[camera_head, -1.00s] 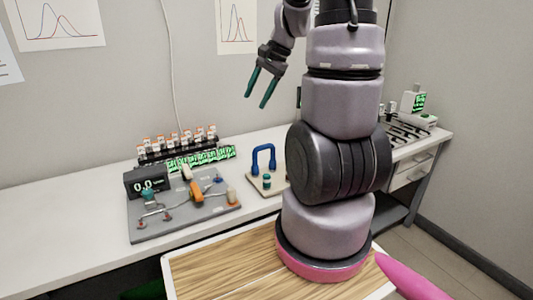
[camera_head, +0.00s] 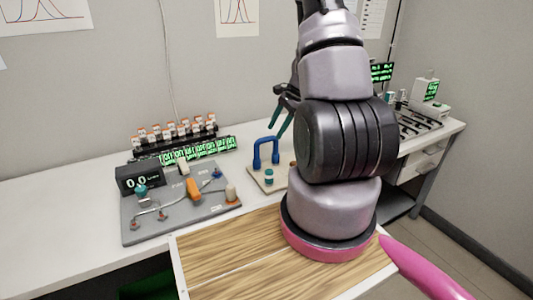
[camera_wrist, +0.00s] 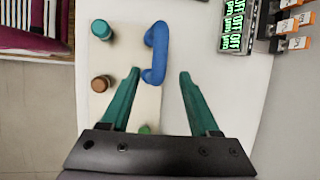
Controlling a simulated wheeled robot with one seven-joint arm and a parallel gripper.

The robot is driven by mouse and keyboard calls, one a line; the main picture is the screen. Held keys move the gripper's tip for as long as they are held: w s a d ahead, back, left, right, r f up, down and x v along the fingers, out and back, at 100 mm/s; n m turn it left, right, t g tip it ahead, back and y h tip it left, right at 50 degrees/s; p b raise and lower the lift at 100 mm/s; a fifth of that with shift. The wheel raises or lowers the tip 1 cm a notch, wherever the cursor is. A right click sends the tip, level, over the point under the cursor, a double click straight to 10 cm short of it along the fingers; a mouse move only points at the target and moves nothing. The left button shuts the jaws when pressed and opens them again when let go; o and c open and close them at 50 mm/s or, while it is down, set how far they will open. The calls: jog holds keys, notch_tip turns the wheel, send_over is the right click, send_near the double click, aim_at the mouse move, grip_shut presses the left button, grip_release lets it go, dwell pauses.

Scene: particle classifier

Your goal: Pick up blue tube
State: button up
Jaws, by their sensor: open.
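The blue tube (camera_head: 265,148) is a U-shaped piece standing upright on a small beige board (camera_head: 258,184) on the white bench. In the wrist view the blue tube (camera_wrist: 155,52) lies ahead of and between the lines of my open fingers, nearer the left one. In the head view my gripper (camera_head: 280,120) is just right of the tube, partly hidden behind my arm. The beige board (camera_wrist: 130,40) also carries teal and brown capped pieces.
A grey panel (camera_head: 180,228) with a display, an orange piece and small fittings stands left of the board. Behind it is a rack (camera_head: 185,150) of several orange-capped vials with green displays. Bare white bench lies to the far left.

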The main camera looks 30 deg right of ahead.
aim_at(270, 138)
jog(key=x, duration=0.5)
jog(key=shift+a, duration=0.25)
jog(key=shift+s, duration=0.1)
grip_shut()
dwell(1.0)
